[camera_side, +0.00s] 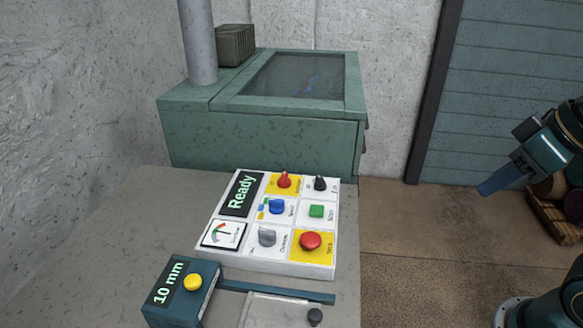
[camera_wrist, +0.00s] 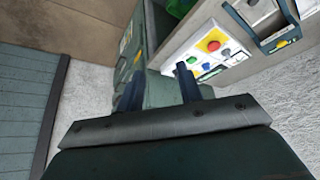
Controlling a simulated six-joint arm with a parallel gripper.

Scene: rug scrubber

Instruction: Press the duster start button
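A white control panel (camera_side: 287,262) lies on the grey bench at the centre of the side view. In the wrist view, the green button (camera_wrist: 192,60) shows small beyond the right finger, beside the red button (camera_wrist: 208,45). My gripper (camera_side: 487,187) is at the right of the side view, well apart from the panel and above the floor. In the wrist view, my gripper's two fingers (camera_wrist: 160,90) are apart with nothing held between them.
The panel also carries a "Ready" display (camera_side: 241,192), a blue knob (camera_side: 277,206), a grey knob (camera_side: 267,236), a red knob (camera_side: 284,180) and a black knob (camera_side: 320,184). A dark blue "10 mm" box (camera_side: 180,307) is in front. A green machine (camera_side: 260,140) stands behind. Space between gripper and panel looks clear.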

